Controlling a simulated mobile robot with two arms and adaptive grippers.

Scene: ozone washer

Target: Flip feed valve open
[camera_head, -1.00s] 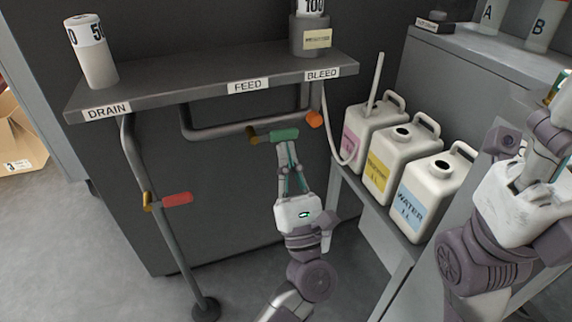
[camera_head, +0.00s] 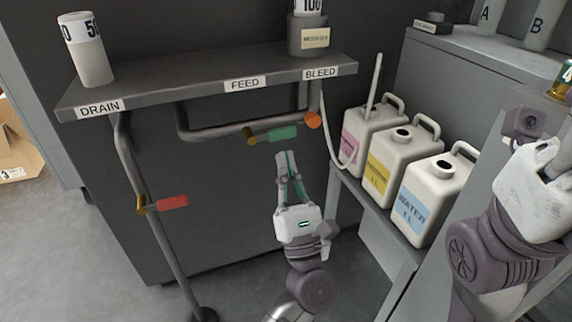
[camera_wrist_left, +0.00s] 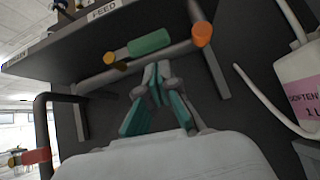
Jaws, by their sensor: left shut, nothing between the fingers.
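The feed valve has a green lever handle (camera_head: 283,133) with a brass end at its left, on the grey pipe under the FEED label (camera_head: 245,84). The handle lies nearly level, along the pipe run. It also shows in the left wrist view (camera_wrist_left: 150,42), just beyond my fingertips. My left gripper (camera_head: 286,155) is shut and empty, a little below the green handle and apart from it; its fingers also show in the wrist view (camera_wrist_left: 157,72). My right arm is at the right edge; its fingertips are not clearly seen.
A red drain handle (camera_head: 173,202) is on the left pipe, and an orange bleed knob (camera_head: 313,120) sits right beside the green handle. Several white jugs (camera_head: 390,160) stand on a low shelf at right, with a pale hose nearby. A shelf edge (camera_head: 190,92) overhangs the pipes.

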